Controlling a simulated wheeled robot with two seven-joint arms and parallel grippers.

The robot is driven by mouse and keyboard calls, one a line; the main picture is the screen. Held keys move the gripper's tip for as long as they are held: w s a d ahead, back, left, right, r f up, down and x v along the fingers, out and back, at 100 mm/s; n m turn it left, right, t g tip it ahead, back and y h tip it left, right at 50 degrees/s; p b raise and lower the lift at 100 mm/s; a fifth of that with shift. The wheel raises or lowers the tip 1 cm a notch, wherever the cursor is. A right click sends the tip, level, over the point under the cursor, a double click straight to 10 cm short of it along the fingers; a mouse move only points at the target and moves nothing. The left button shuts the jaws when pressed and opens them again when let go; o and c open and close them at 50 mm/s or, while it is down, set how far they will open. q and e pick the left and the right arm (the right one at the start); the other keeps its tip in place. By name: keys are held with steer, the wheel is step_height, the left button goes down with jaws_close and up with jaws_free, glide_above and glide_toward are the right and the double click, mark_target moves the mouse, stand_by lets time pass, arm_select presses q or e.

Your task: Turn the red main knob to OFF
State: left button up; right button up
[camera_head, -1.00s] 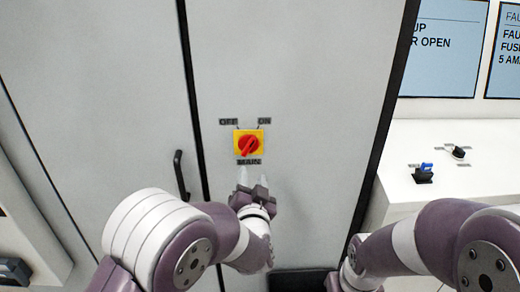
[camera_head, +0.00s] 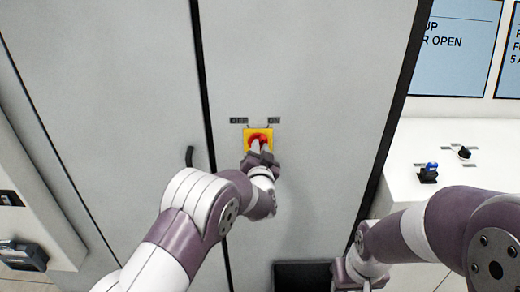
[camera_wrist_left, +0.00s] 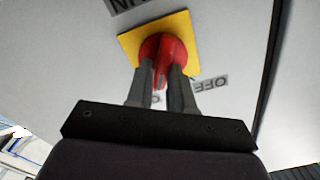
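The red main knob (camera_head: 260,136) sits on a square yellow plate (camera_head: 248,132) on the grey cabinet door, with dark labels above it. In the left wrist view the red knob (camera_wrist_left: 161,48) and yellow plate (camera_wrist_left: 130,41) are upside down, with the OFF label (camera_wrist_left: 210,85) close by. My left gripper (camera_head: 260,147) is at the knob. In the left wrist view its two fingers (camera_wrist_left: 160,75) lie close on either side of the knob's raised grip and appear shut on it. The fingers partly hide the knob, so its pointing direction is unclear.
A dark door handle (camera_head: 190,156) is left of the knob. A white console (camera_head: 430,140) with a blue-topped switch (camera_head: 428,172) and a black switch (camera_head: 464,153) stands at the right, under blue screens (camera_head: 455,45). My right arm is in front of the console.

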arm_select(q)
steer(key=shift+a, duration=0.15)
jaws_close()
steer(key=shift+a+f+n+b, duration=0.15)
steer(key=shift+f+n+b, duration=0.05)
steer(key=shift+n+b, duration=3.3)
steer(key=shift+a+f+n+b, duration=0.15)
steer(key=shift+n+b, duration=2.35)
steer(key=shift+b, duration=1.85)
